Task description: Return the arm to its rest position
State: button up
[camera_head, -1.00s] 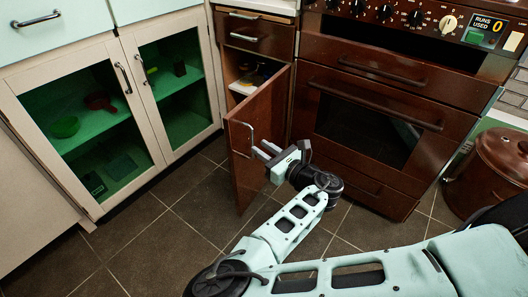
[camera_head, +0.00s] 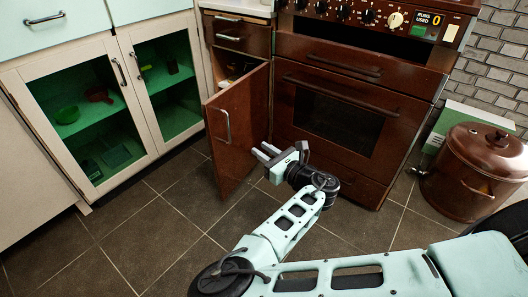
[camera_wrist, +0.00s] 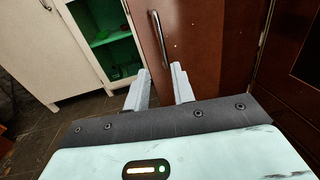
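My gripper (camera_head: 266,153) is at the end of my pale green arm, low in front of the brown cabinet door (camera_head: 233,135). In the wrist view my gripper (camera_wrist: 159,86) shows two grey fingers spread apart with nothing between them. The door stands open, swung out from its cabinet. Its metal handle (camera_head: 223,126) is to the left of the fingers and apart from them. The handle also shows in the wrist view (camera_wrist: 161,40), beyond the fingertips.
A brown oven (camera_head: 340,115) stands right of the open door. A white cabinet (camera_head: 140,125) with glass doors stands left. A large copper pot (camera_head: 475,172) is at the right by the wall. The tiled floor (camera_head: 130,235) at the left is clear.

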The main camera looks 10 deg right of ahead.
jog(key=d+f+m+h, duration=0.3)
jog(key=d+m+h, duration=0.6)
jog(key=m, duration=0.5)
jog(key=s+f+m+g+h, duration=0.35)
jog(key=s+m+g, duration=0.2)
jog(key=m, duration=0.25)
jog(key=s+a+r+m+g+y, duration=0.2)
jog(key=s+a+r+m+g, duration=0.2)
jog(key=s+a+m, duration=0.15)
jog(key=s+a+r+m+g+y, duration=0.25)
jog(key=s+a+m, duration=0.2)
jog(key=s, duration=0.25)
jog(key=s+r+m+g, duration=0.2)
jog(key=s+r+g, duration=0.2)
jog(key=s+r, duration=1.35)
notch_tip(320, 180, up, 37)
jog(key=w+p, duration=0.1)
jog(key=p, duration=3.4)
jog(key=shift+w+d+p, duration=0.25)
jog(key=shift+w+p, duration=0.15)
